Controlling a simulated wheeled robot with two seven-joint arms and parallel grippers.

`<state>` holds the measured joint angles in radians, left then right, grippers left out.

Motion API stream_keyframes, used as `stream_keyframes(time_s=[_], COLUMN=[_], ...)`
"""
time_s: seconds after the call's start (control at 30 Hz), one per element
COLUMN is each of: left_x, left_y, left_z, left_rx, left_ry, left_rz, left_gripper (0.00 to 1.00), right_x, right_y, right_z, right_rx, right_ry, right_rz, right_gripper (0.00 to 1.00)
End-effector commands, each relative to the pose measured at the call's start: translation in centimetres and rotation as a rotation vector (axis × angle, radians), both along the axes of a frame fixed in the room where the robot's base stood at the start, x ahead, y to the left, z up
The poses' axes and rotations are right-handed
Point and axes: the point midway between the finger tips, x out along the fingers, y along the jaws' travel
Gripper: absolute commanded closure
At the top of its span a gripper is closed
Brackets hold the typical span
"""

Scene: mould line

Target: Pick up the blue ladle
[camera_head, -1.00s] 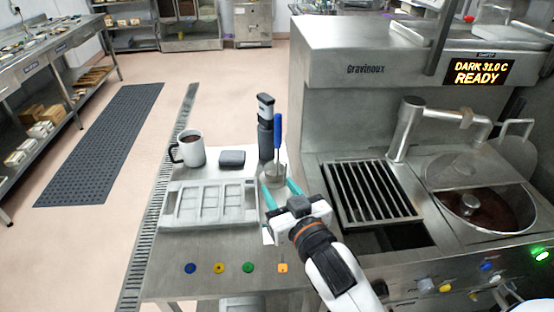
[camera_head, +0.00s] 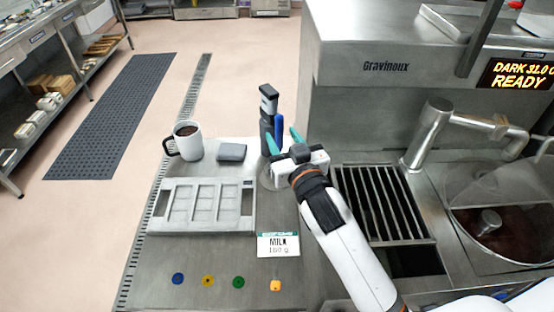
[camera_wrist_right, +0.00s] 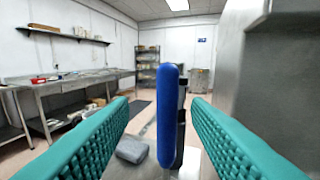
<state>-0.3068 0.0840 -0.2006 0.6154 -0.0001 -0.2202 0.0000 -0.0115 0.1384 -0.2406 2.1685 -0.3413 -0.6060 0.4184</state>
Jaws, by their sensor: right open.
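The blue ladle (camera_head: 279,128) stands upright at the back of the steel bench, its lower part hidden behind my right gripper. My right gripper (camera_head: 283,142) is open, with its teal fingers at the ladle's handle. In the right wrist view the blue handle (camera_wrist_right: 171,115) stands upright between the two open teal fingers (camera_wrist_right: 165,140), with a gap on each side. A dark upright device (camera_wrist_right: 181,120) shows just behind the handle. My left gripper is in no view.
The black-and-grey device (camera_head: 268,110) stands close beside the ladle. A mug (camera_head: 188,141), a grey block (camera_head: 232,152), a mould tray (camera_head: 200,226) and a milk card (camera_head: 278,252) are on the bench. The Gravinoux machine (camera_head: 400,45) with its grate (camera_head: 385,205) rises at the right.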

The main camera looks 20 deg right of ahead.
Motion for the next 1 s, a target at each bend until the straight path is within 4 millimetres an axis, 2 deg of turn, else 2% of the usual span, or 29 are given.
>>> stream_keyframes(time_s=[0.27, 0.4, 0.53, 0.87, 1.0], left_x=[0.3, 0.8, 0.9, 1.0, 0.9], left_y=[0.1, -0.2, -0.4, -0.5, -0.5], left_z=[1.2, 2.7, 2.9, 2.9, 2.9], left_rx=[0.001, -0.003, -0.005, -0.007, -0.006], left_ry=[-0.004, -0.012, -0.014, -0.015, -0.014], left_rz=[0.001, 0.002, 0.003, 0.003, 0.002], left_gripper=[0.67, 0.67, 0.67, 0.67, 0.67], right_x=[2.2, 4.4, 5.9, 6.5, 6.5], right_y=[0.0, -0.3, -0.2, -0.2, -0.2], right_z=[0.6, 1.2, 0.8, 0.6, 0.6], right_rx=[-0.002, -0.003, -0.001, 0.0, 0.0], right_ry=[-0.001, 0.0, 0.001, 0.001, 0.001], right_rz=[0.0, 0.0, 0.0, 0.0, 0.0], right_gripper=[0.56, 0.56, 0.56, 0.56, 0.79])
